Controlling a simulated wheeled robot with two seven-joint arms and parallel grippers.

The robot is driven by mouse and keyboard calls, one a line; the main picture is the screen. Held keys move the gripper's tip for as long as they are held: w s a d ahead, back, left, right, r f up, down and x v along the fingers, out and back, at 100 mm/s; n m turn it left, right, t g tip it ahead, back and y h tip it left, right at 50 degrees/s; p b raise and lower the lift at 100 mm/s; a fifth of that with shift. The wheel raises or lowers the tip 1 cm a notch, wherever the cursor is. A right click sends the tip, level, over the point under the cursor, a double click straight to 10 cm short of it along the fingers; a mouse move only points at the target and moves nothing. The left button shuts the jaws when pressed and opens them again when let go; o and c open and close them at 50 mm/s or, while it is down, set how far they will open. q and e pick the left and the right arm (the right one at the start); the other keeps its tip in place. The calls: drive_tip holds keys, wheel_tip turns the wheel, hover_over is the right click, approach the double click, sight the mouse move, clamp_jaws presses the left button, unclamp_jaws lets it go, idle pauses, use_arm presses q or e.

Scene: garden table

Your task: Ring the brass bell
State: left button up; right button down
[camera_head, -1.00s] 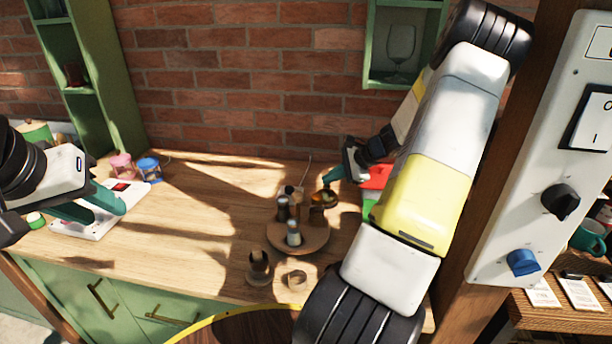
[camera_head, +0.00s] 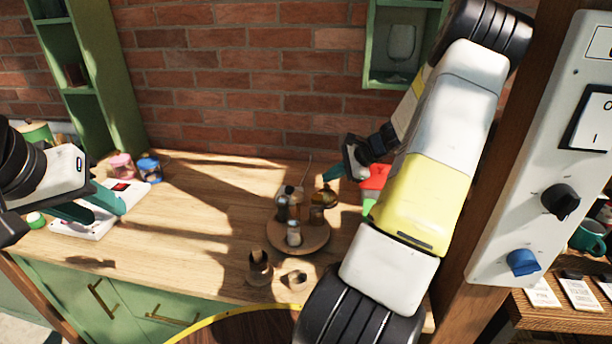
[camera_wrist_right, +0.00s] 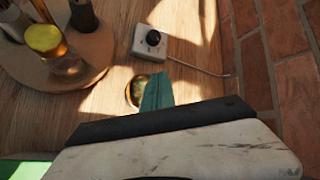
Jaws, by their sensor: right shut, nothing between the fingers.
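The brass bell (camera_head: 326,197) appears as a small, shiny golden dome behind the round wooden tray. It also shows in the right wrist view (camera_wrist_right: 133,91), partly hidden by my right gripper's teal fingers. My right gripper (camera_head: 333,174) is shut and empty. Its fingertips (camera_wrist_right: 156,90) are right at the bell; I cannot tell whether they touch it. My left gripper (camera_head: 98,207) is open and empty at the left, over a white device on the counter.
The round wooden tray (camera_head: 318,246) holds jars and shakers, including a gold-lidded jar (camera_wrist_right: 47,42), close to the bell. A white box with a black knob (camera_wrist_right: 150,43) and cable stands near the brick wall. A red-and-green item (camera_head: 374,180) is beside my right arm.

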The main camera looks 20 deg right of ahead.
sight(329, 186)
drive_tip(key=shift+r, duration=3.05)
drive_tip(key=s+a+r+n+g+h, duration=0.1)
drive_tip(key=s+a+r+n, duration=0.35)
drive_tip(key=a, duration=0.35)
drive_tip(key=s+a+r+n+g+h, duration=0.1)
drive_tip(key=s+a+r+n, duration=0.2)
drive_tip(key=a+r+n, duration=0.3)
drive_tip(key=s+a+r+n+h, duration=0.1)
drive_tip(key=s+a+n, duration=0.3)
drive_tip(key=s, duration=0.4)
drive_tip(key=s+a+r+n+t, duration=0.1)
drive_tip(key=s+a+r+n, duration=0.3)
drive_tip(key=s, duration=0.5)
drive_tip(key=shift+s+a+n+h, duration=0.2)
drive_tip(key=shift+n+h, duration=0.2)
drive_tip(key=shift+n, duration=0.15)
